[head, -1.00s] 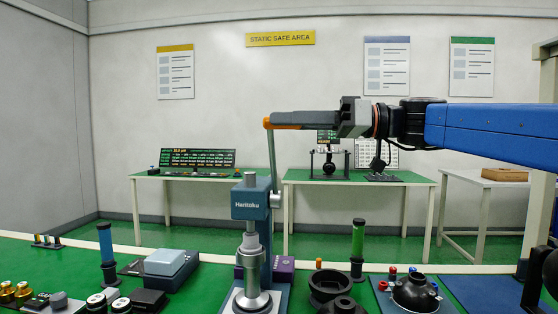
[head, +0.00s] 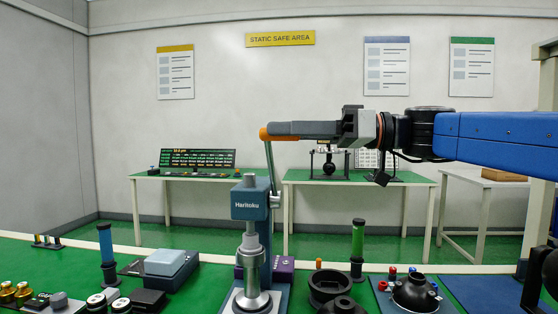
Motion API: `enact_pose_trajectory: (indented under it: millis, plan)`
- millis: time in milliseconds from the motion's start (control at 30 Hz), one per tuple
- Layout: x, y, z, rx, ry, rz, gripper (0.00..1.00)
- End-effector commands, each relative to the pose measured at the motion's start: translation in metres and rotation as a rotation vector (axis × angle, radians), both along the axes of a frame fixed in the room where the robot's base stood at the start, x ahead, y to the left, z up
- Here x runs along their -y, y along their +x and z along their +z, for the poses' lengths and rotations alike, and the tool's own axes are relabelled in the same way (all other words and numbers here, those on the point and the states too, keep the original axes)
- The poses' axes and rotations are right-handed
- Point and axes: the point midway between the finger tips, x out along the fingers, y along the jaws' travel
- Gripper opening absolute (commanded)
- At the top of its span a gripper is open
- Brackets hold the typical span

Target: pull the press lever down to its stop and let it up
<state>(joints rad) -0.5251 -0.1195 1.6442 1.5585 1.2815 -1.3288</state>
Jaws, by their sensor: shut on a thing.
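The press (head: 251,203), a blue-grey body marked Haritoku with a silver ram, stands on the green bench at the centre of the head view. Its thin grey lever (head: 272,172) rises from the pivot at the right side of the body, nearly upright and leaning slightly left. An orange handle (head: 264,134) is at its upper end. My gripper (head: 283,130) reaches in from the right, level, above the press, and is shut on the handle. The jaws hide most of the handle; its orange end shows at their left tip.
A blue cylinder on a dark base (head: 106,245) and a grey-blue box (head: 166,262) stand left of the press. A green cylinder (head: 357,238), a black ring (head: 327,286) and a black dome (head: 414,290) stand right. The air around my arm is clear.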

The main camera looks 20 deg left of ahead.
Motion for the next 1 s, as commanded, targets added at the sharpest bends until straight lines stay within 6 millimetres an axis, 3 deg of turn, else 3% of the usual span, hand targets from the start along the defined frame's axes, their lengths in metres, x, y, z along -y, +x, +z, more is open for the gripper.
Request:
enact_pose_trajectory:
  millis: [200, 667, 1000]
  plan:
    - [0.001, -0.011, -0.015, -0.007, -0.009, 0.002, 0.00]
    - [0.002, -0.014, -0.018, -0.006, -0.009, 0.001, 0.00]
    - [0.005, -0.029, -0.034, -0.008, -0.010, 0.002, 0.00]
